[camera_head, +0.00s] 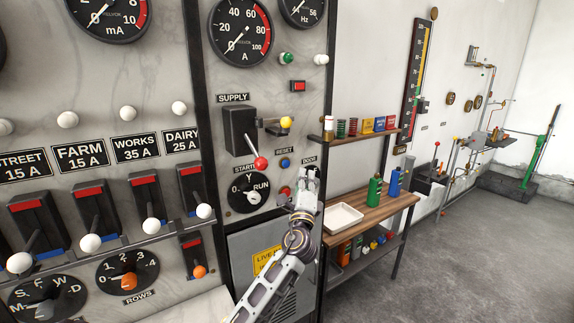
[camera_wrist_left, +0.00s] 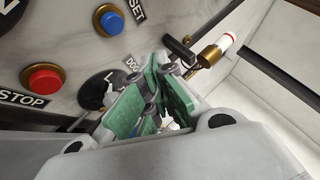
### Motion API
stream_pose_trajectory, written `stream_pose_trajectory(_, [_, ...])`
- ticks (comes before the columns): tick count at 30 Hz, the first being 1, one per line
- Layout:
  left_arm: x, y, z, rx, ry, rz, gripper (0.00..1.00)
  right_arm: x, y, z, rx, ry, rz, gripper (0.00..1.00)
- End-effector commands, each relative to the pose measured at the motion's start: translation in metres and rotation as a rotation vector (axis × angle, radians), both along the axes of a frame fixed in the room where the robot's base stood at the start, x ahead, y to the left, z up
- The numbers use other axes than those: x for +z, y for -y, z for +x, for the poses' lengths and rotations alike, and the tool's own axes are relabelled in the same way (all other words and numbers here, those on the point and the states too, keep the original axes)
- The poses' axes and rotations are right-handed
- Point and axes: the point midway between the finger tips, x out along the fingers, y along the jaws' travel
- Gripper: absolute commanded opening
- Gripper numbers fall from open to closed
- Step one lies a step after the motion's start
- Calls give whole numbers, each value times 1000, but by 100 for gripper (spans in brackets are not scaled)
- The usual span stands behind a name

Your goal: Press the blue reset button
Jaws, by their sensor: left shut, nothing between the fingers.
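The blue reset button (camera_head: 284,163) sits on the marble panel below the RESET label, with a brass ring around it. In the left wrist view the blue button (camera_wrist_left: 113,22) is at the upper left, beside the partly visible label. My left gripper (camera_head: 309,173) is shut and empty, to the right of and slightly below the blue button in the head view. Its green-padded fingers show in the left wrist view (camera_wrist_left: 158,85), below and right of the button and apart from it in the picture. My right gripper is not in view.
A red STOP button (camera_wrist_left: 43,78) is left of the fingers; it also shows in the head view (camera_head: 286,191). A red-knobbed supply lever (camera_head: 260,162) and a STAR/RUN dial (camera_head: 249,194) are close by. A wooden shelf table (camera_head: 378,219) stands right of the panel.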

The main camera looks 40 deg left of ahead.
Motion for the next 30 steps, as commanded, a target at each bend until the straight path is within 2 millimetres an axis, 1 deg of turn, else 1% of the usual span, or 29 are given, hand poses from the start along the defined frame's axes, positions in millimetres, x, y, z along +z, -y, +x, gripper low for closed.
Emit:
stream_pose_trajectory(1, [1,-5,2,1,0,2,0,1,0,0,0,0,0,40])
stream_pose_trajectory(8, [2,-24,10,2,2,2,0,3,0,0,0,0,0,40])
stream_pose_trajectory(15, [0,-41,17,0,1,3,0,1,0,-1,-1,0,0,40])
stream_pose_trajectory(21, [1,-49,20,1,1,1,0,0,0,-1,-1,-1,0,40])
stream_pose_trajectory(30, [1,-50,20,1,1,1,0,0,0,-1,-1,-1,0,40])
